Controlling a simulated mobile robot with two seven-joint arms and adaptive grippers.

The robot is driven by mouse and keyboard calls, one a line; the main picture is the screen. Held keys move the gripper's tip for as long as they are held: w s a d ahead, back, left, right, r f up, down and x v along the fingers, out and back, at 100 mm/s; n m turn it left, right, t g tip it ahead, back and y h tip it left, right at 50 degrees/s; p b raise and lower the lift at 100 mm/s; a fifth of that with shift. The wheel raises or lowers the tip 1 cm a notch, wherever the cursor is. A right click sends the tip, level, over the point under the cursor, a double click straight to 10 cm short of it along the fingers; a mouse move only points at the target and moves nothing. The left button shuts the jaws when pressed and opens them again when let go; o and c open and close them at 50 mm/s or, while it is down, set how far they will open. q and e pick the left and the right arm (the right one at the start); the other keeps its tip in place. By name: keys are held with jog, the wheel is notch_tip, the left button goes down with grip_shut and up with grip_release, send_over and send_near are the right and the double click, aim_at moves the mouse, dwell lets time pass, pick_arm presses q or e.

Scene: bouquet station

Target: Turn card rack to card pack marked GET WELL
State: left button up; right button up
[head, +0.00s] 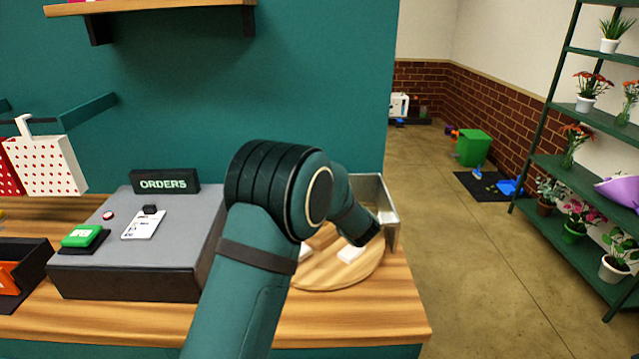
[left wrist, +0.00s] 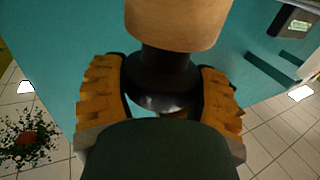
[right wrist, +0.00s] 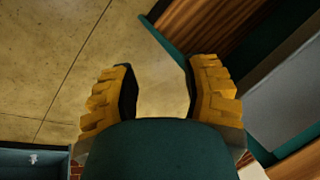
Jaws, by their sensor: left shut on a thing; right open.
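A round wooden disc (head: 325,280) lies on the counter's right end, with small white pieces (head: 350,253) on it. It looks like the card rack's base. My teal arm hides its left and back parts, and I can read no GET WELL mark. In the left wrist view my left gripper (left wrist: 160,78) is shut around a dark stem (left wrist: 168,62) with a round wooden part (left wrist: 175,22) beyond it. I cannot tell if this stem belongs to the rack. My right gripper (right wrist: 162,90) is open and empty, with floor beyond it. Neither gripper's fingers show in the head view.
A grey metal container (head: 388,215) stands behind the disc. Left of my arm are the ORDERS sign (head: 165,182), a grey console (head: 180,240), a green block (head: 81,236) and a dotted bag (head: 50,165). A plant shelf (head: 580,170) stands right, across open floor.

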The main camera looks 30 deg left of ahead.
pick_arm(q)
jog(key=o, duration=1.3)
jog(key=shift+o, duration=0.2)
jog(key=shift+d, duration=0.1)
jog(key=v, duration=1.1)
jog(key=shift+s+d, duration=0.25)
jog(key=shift+d, duration=0.1)
